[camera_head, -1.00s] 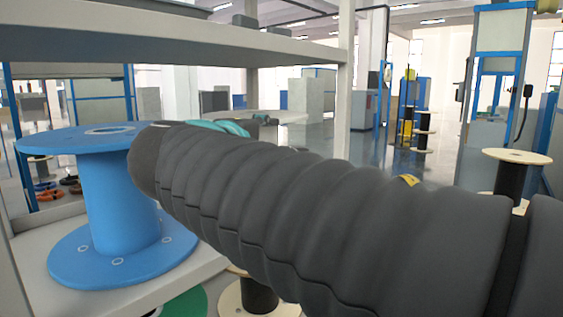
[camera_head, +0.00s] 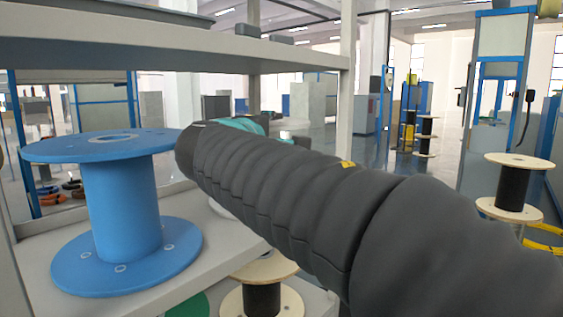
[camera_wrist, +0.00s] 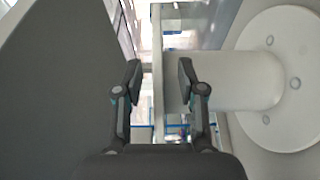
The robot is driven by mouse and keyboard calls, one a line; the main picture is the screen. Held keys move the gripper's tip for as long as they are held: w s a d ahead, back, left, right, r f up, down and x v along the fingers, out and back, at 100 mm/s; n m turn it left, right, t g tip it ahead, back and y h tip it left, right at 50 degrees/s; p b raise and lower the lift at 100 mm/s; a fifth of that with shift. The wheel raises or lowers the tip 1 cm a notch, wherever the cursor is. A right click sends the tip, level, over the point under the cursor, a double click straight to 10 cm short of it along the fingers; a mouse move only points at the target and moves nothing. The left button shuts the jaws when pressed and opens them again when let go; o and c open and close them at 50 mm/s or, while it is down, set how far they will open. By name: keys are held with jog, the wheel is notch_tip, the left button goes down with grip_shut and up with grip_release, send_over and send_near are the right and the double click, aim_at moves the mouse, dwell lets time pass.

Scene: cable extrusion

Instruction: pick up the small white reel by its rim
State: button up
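The small white reel (camera_wrist: 240,80) lies across the right half of the wrist view, with one round flange (camera_wrist: 300,100) facing me. Its other flange (camera_wrist: 158,110) shows edge-on as a thin pale strip. My gripper (camera_wrist: 159,80) is open, with one fingertip on each side of that strip in the picture. I see no contact; whether the rim is fully between the fingers in depth I cannot tell. In the head view a sliver of a white flange (camera_head: 220,209) shows on the shelf below my arm, which hides the rest.
A large blue reel (camera_head: 122,210) stands upright on the same shelf (camera_head: 190,268), left of my arm. An upper shelf board (camera_head: 170,52) spans above, with a post (camera_head: 347,100) at its right. Wooden-flanged reels (camera_head: 262,298) sit below.

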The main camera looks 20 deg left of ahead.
aim_at(281, 124)
jog(key=w, duration=0.4)
jog(key=shift+w+d+r+p, duration=0.1)
jog(key=shift+w+d+p, duration=0.05)
jog(key=shift+w+p, duration=0.15)
jog(key=shift+s, duration=0.1)
grip_shut()
jog(key=shift+r, duration=0.1)
